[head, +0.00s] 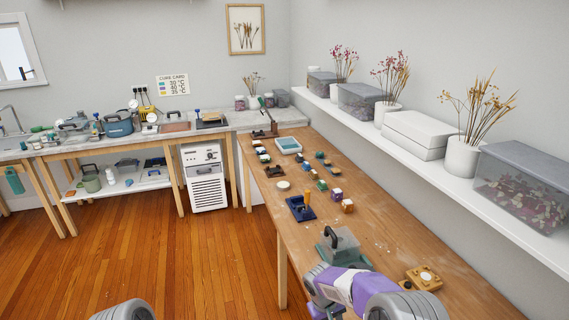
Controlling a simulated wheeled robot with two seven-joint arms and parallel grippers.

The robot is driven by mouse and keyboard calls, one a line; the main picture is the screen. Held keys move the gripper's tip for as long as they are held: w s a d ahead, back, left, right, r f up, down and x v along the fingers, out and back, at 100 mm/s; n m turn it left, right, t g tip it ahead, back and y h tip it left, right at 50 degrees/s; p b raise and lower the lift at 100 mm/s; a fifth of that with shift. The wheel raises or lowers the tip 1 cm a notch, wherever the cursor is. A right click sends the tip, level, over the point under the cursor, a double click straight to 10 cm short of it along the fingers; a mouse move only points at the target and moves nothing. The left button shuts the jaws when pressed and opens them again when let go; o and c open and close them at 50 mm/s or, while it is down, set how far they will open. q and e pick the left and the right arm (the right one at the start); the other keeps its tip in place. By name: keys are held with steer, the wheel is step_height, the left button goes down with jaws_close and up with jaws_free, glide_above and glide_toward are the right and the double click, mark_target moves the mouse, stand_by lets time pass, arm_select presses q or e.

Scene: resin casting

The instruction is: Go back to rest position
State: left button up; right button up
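My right arm (345,284), purple and white with grey joints, comes in at the bottom right, over the near left edge of the wooden table. Its gripper does not show as such; no fingertips can be made out. Only a grey rounded part of my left arm (124,311) shows at the bottom edge, over the floor. The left gripper is out of view. A teal device with a dark handle and clear cover (340,246) stands just beyond my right arm in the picture. Whether they touch cannot be told.
The wooden table (400,243) holds a yellow box (424,278), a dark blue stand (300,208), a light tray (288,145) and several small blocks. A wall shelf (420,151) with boxes and vases runs along the right. The wooden floor (190,260) at left is clear.

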steer(key=s+a+f+m+g+y, duration=0.1)
steer(key=s+f+y, duration=0.1)
steer(key=s+f, duration=0.5)
steer(key=s+a+f+m+y, duration=0.1)
steer(key=s+a+f+y, duration=0.15)
steer(key=s+f, duration=0.35)
steer(key=s+f+m+y, duration=0.1)
steer(key=s+m, duration=0.1)
steer(key=s, duration=0.4)
steer(key=s+f+m+t+y, duration=0.1)
steer(key=s+f+m, duration=0.1)
steer(key=s, duration=0.5)
steer(key=shift+f+m, duration=0.3)
steer(key=shift+d, duration=0.1)
